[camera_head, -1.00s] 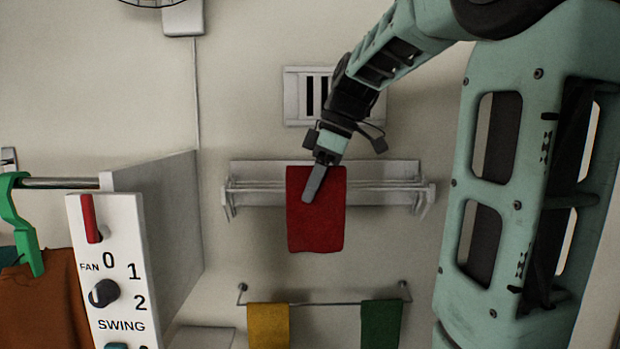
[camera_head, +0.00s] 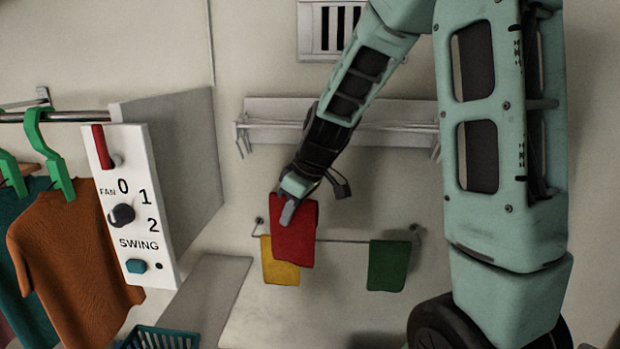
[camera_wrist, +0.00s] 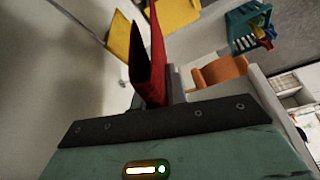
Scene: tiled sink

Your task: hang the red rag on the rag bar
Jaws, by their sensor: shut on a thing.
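The red rag (camera_head: 294,240) hangs from my gripper (camera_head: 289,212), which is shut on its upper part. In the head view it overlaps the yellow rag (camera_head: 279,268) and the left part of the rag bar (camera_head: 343,240). The yellow rag hangs at the bar's left end and a green rag (camera_head: 389,266) at its right end. The bar between them is bare. In the wrist view the red rag (camera_wrist: 156,55) stands folded between the fingers, with the yellow rag (camera_wrist: 122,42) beyond it. I cannot tell how far the red rag is from the bar.
A white wall rack (camera_head: 395,123) is above the bar, with my arm across it. At left are a white switch panel (camera_head: 138,205) and an orange shirt (camera_head: 72,255) on a green hanger. A teal basket (camera_head: 160,338) is at the bottom.

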